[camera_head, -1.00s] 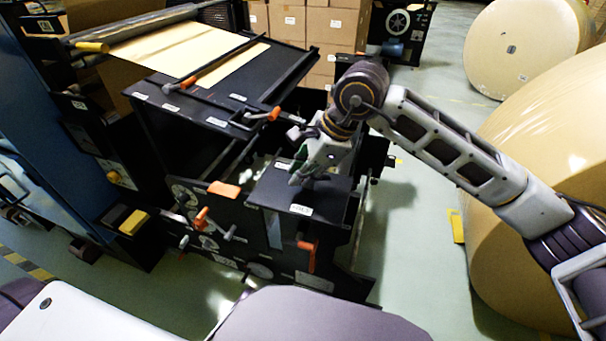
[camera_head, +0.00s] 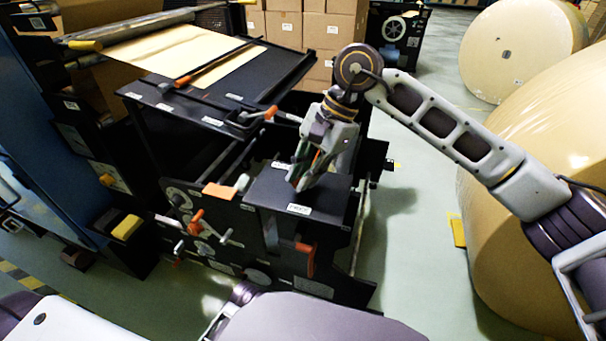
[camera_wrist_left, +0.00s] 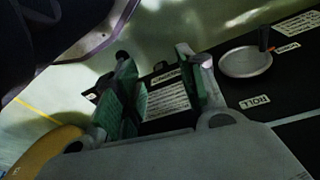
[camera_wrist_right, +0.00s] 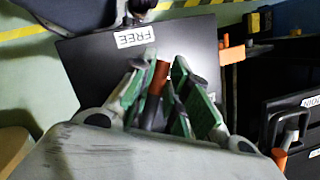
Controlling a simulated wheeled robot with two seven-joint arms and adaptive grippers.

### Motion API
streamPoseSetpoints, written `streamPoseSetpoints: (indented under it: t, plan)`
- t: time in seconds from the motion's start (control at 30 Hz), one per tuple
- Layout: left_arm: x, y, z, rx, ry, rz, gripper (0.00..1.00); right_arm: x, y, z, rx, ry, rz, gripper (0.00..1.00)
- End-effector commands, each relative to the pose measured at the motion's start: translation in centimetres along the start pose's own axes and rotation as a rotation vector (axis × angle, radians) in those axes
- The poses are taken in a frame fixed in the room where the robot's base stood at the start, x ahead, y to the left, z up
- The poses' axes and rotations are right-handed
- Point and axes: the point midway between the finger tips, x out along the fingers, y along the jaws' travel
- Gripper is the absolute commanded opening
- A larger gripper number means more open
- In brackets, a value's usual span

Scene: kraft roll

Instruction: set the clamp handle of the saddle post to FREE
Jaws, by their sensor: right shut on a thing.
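The clamp handle (camera_wrist_right: 160,78), a dark lever with an orange end, stands between the green-padded fingers of my right gripper (camera_wrist_right: 164,70) in the right wrist view. The gripper is shut on it. The FREE label (camera_wrist_right: 130,37) lies on the black plate just beyond the fingertips. In the head view my right gripper (camera_head: 303,185) is over the black top plate (camera_head: 262,194), with a white label (camera_head: 299,209) near the plate's front edge. The fingers hide most of the handle there. My left gripper (camera_wrist_left: 160,72) has its fingers apart and empty in the left wrist view.
Under the left gripper is a black panel with a round disc (camera_wrist_left: 246,62).

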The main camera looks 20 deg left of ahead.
Motion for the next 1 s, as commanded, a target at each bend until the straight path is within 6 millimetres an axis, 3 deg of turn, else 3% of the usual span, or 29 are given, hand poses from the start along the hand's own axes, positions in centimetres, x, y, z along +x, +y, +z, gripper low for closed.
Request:
streamPoseSetpoints:
  t: [0.6, 1.0]
  plan:
    - [-1.1, 0.2, -0.7, 0.001, 0.029, 0.006, 0.40, -0.3, 0.6, -0.3, -0.380, -0.080, 0.157, 0.00]
    - [-1.3, 0.4, -0.3, 0.001, 0.025, 0.009, 0.40, -0.4, 0.8, -0.3, -0.466, -0.099, 0.192, 0.00]
